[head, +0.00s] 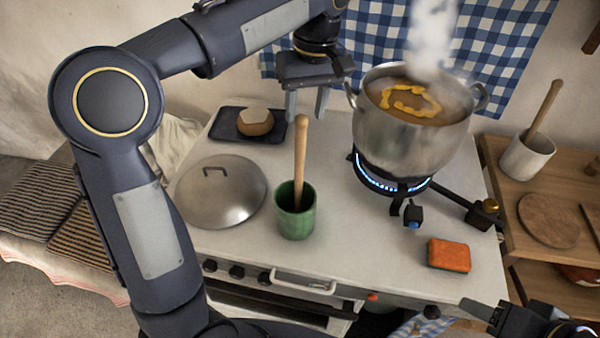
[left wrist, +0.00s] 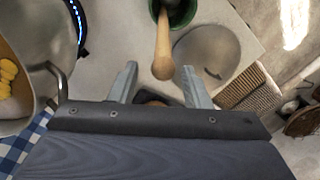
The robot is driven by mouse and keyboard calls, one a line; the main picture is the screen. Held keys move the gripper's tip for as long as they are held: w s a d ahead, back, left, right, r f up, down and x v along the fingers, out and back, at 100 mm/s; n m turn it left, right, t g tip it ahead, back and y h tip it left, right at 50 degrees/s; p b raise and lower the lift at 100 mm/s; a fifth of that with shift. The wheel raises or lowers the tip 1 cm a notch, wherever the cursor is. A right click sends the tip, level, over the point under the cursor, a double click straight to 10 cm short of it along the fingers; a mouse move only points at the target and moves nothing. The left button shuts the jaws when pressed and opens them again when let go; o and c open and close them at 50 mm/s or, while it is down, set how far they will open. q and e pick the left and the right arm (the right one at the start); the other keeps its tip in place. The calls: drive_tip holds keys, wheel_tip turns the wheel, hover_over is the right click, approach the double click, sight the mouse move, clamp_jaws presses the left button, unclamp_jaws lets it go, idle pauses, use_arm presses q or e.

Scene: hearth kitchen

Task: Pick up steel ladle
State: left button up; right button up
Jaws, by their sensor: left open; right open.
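No steel bowl of a ladle shows plainly. A wooden handle (head: 301,160) stands nearly upright in a green cup (head: 295,222) on the stove top, its lower end hidden in the cup. My left gripper (head: 306,112) is open and empty, pointing down close to the top of this handle. In the left wrist view the handle's rounded end (left wrist: 163,66) appears between the fingertips, and the green cup (left wrist: 180,12) shows beyond. Another wooden handle (head: 545,108) leans in a white crock (head: 527,158) at right, its lower end hidden. My right gripper (head: 484,312) is open at the lower right, apart from everything.
A steaming steel pot (head: 400,140) stands over a lit burner (head: 385,184), right of my left gripper. A steel lid (head: 222,205) lies left of the cup. A dark tray (head: 228,125) holds a brown item (head: 255,124). An orange sponge (head: 449,255) lies at the front right.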

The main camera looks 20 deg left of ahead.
sight(301, 138)
use_arm(q)
drive_tip(key=f, duration=0.2)
drive_tip(key=s+f, duration=0.1)
drive_tip(key=f, duration=0.3)
drive_tip(key=shift+s+a+f, duration=0.2)
drive_tip(key=shift+a+f, duration=0.05)
drive_tip(key=shift+f, duration=0.6)
clamp_jaws()
